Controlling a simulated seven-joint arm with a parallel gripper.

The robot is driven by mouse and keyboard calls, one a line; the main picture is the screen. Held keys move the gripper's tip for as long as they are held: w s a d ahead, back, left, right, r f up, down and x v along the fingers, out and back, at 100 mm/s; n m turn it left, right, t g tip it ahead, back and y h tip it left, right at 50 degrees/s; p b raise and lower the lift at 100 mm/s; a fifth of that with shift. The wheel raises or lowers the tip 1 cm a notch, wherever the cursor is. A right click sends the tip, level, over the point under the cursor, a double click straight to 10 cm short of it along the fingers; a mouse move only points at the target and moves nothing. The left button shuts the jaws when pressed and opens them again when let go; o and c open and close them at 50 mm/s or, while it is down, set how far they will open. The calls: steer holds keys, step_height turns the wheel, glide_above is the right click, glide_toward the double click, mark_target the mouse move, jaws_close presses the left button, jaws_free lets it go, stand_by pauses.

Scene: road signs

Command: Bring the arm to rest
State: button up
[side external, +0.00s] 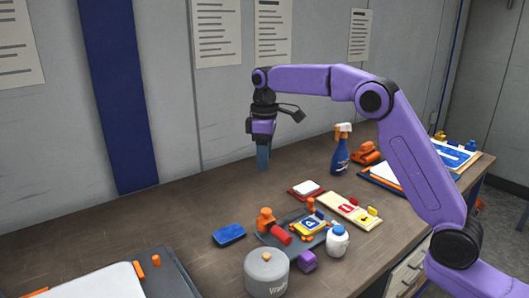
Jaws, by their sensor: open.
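My gripper (262,160) hangs from the end of my purple arm in the side external view. It points down and is held above the back middle of the table, apart from every object. Its jaws are open, and I see nothing between them. The table (200,203) is brown, and its back edge runs along the wall.
The left back table is clear.

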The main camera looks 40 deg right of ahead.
steer(key=shift+r, duration=0.4)
steer(key=s+a+f+n, duration=0.1)
steer(key=s+a, duration=0.2)
steer(key=s, duration=0.6)
steer(key=s+a+n, duration=0.1)
steer(key=s+a, duration=0.2)
steer(key=s, duration=0.7)
steer(key=s+d+f, duration=0.2)
steer(key=s+d, duration=0.1)
steer(key=s, duration=0.4)
steer(key=s+d+f+n, duration=0.1)
steer(key=s+d+f, duration=0.1)
steer(key=s, duration=0.6)
steer(key=s+d+f, duration=0.3)
steer(key=s+d, duration=0.1)
steer(key=s, duration=0.4)
steer(key=shift+s+d+n, duration=0.15)
steer(key=shift+s+n, duration=0.05)
steer(key=shift+n, duration=0.1)
